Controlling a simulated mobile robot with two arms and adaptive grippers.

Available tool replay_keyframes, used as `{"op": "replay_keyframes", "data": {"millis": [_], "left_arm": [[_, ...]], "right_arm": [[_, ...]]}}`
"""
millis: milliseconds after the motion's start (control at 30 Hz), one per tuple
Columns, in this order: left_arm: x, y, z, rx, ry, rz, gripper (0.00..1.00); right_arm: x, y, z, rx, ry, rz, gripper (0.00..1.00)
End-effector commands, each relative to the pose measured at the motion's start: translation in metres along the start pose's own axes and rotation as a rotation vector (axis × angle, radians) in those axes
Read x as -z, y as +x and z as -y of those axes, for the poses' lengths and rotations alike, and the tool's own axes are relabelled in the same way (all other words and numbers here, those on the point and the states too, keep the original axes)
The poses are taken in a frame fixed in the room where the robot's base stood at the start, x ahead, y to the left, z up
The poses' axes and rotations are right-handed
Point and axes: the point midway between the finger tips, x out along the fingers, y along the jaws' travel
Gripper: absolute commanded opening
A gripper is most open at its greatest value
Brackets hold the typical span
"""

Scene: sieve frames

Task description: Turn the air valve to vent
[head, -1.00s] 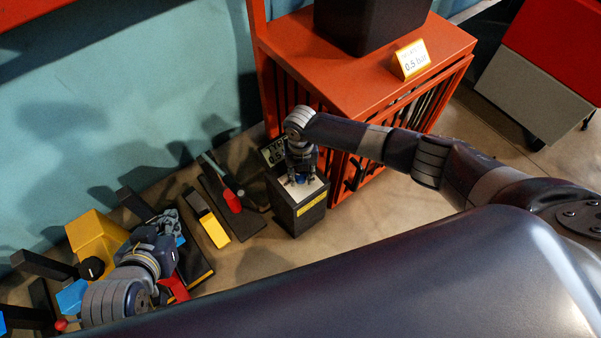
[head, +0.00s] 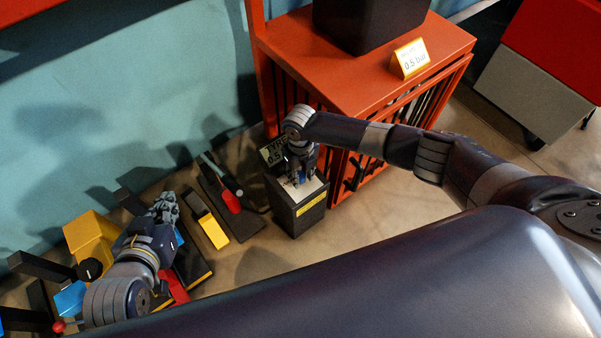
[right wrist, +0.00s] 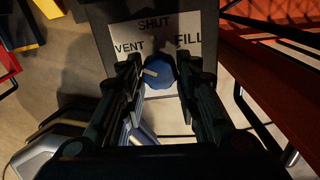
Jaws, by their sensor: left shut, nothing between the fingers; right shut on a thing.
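The air valve is a blue knob (right wrist: 158,76) on a black box (head: 300,213) with a pale top plate lettered SHUT, VENT and FILL. In the right wrist view the knob's tan pointer mark lies to the left of its middle, toward the VENT side. My right gripper (right wrist: 157,72) is shut on the knob, a finger on each side; in the head view the gripper (head: 298,178) hides most of it. My left gripper (head: 166,204) is shut and empty, among the tools at the lower left, away from the valve.
A small display (head: 273,153) stands behind the valve box. An orange cabinet (head: 350,75) with a 0.5 bar sign (head: 411,59) is close on its right. Yellow, red and black tools (head: 213,231) lie to its left. Floor is clear in front of the box.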

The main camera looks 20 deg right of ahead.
Motion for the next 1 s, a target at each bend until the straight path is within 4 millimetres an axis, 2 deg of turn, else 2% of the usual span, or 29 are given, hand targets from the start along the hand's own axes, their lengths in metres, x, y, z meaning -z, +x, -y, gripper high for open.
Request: {"op": "replay_keyframes", "data": {"millis": [267, 300, 367, 767, 867, 1000], "left_arm": [[-0.002, 0.000, 0.000, 0.000, -0.001, 0.005, 0.00], [-0.002, 0.000, 0.000, 0.000, -0.001, 0.005, 0.00], [-0.002, 0.000, 0.000, 0.000, -0.001, 0.006, 0.00], [-0.003, -0.002, 0.001, 0.002, 0.000, 0.010, 0.00], [-0.003, -0.001, 0.001, 0.002, 0.000, 0.009, 0.00], [-0.003, -0.001, 0.001, 0.002, 0.000, 0.008, 0.00]], "right_arm": [[0.001, 0.001, -0.001, -0.001, 0.000, -0.004, 0.07], [0.001, 0.001, -0.001, -0.001, 0.000, -0.004, 0.40], [0.001, 0.001, -0.001, -0.001, 0.000, -0.003, 0.51], [0.000, -0.004, 0.000, 0.000, 0.002, 0.000, 0.51], [-0.001, -0.015, 0.000, 0.000, 0.002, 0.001, 0.51], [-0.001, -0.042, 0.001, 0.001, 0.000, 0.004, 0.51]]}}
